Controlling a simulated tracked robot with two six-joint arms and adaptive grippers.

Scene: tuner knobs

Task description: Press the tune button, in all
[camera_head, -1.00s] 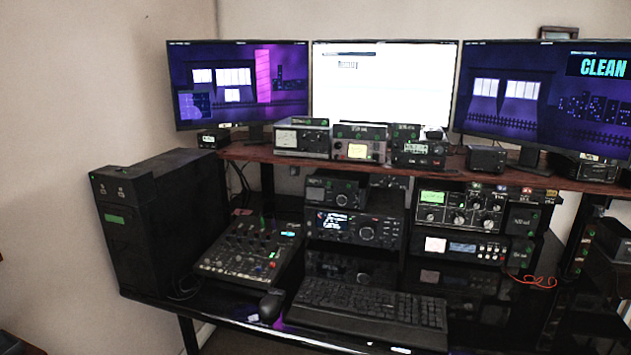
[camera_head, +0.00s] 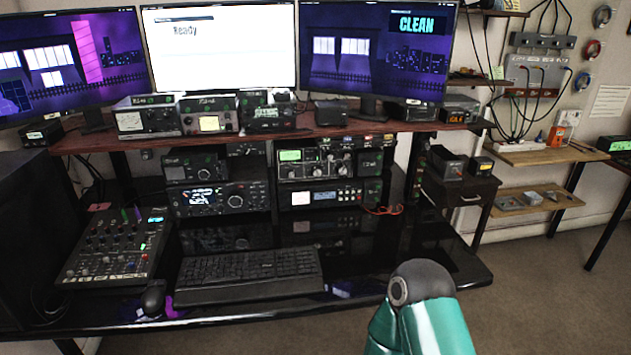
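A radio unit with a lit green display and several round knobs (camera_head: 317,160) stands on the lower shelf of the desk, right of centre. A tune button cannot be picked out, as the labels are too small to read. A teal arm link of mine with a dark round joint rises at the lower right. Neither gripper shows.
A keyboard (camera_head: 248,276), a mouse (camera_head: 153,298) and a mixer (camera_head: 115,247) are on the glossy black desk (camera_head: 400,262). Smaller units line the wooden shelf (camera_head: 110,137) under three monitors. Red cable lies right of the radio units. Open floor (camera_head: 560,290) is at the right.

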